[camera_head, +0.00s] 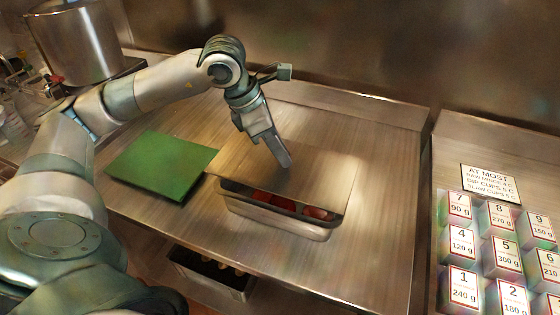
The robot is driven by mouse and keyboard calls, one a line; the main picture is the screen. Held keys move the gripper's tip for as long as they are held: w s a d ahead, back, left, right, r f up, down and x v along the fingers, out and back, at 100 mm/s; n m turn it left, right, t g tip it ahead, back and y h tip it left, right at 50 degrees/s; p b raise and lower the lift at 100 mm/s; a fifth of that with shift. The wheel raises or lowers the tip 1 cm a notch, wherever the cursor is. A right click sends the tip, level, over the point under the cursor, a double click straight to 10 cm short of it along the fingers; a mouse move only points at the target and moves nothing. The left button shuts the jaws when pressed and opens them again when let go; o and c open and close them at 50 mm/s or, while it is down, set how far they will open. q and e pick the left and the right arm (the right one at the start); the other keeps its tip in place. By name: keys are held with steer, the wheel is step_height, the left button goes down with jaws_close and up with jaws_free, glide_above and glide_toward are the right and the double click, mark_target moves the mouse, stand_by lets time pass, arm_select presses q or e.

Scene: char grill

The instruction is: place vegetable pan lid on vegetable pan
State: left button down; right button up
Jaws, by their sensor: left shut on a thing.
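The vegetable pan (275,222) is a steel rectangular pan on the steel counter, with red pieces showing inside along its near side. The vegetable pan lid (325,182) is a flat steel sheet over the far part of the pan, leaving a strip at the near side open. I cannot tell whether it rests on the rim or is held just above. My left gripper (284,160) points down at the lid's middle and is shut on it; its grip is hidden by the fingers. My right gripper is out of view.
A green board (163,165) lies left of the pan. Numbered weight-labelled containers (505,250) stand at the right below a sign (490,184). A large steel pot (78,40) stands at the back left. An open drawer-like bin (212,272) sits below the counter's front edge. The counter right of the pan is clear.

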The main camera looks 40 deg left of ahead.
mark_target(279, 165)
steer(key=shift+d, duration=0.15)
arm_select(q)
steer(key=shift+f, duration=0.1)
steer(key=shift+f+p, duration=0.95)
steer(key=shift+f, duration=0.95)
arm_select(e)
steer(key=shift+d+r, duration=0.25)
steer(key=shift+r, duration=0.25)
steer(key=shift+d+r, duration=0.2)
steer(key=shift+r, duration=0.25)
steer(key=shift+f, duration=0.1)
arm_select(q)
steer(key=shift+f, duration=0.15)
steer(key=shift+f+b, duration=0.3)
steer(key=shift+b, duration=0.35)
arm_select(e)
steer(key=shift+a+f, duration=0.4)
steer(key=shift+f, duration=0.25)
